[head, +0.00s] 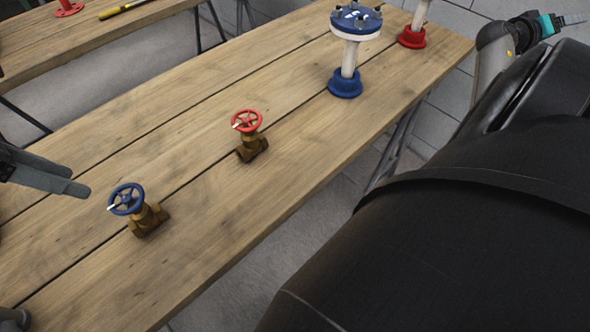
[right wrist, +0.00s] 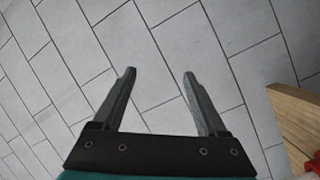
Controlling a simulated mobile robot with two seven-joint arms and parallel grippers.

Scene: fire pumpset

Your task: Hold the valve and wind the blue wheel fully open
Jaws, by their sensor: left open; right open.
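The valve with the blue wheel (head: 126,199) stands on the wooden bench at the lower left of the head view. Its brass body (head: 149,219) rests on the planks, and a small white mark shows on the wheel's left side. My left gripper (head: 80,180) comes in from the left edge, open and empty, apart from the blue wheel and to its left. My right gripper (head: 574,20) is far off at the top right, beyond the bench edge. In the right wrist view (right wrist: 159,73) its fingers are wide open with only floor between them.
A similar brass valve with a red wheel (head: 247,121) stands further along the bench (head: 190,150). A blue flanged post (head: 345,85) and a red-based post (head: 411,38) stand at the far end. A second bench (head: 100,45) is at upper left. Bare planks surround both valves.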

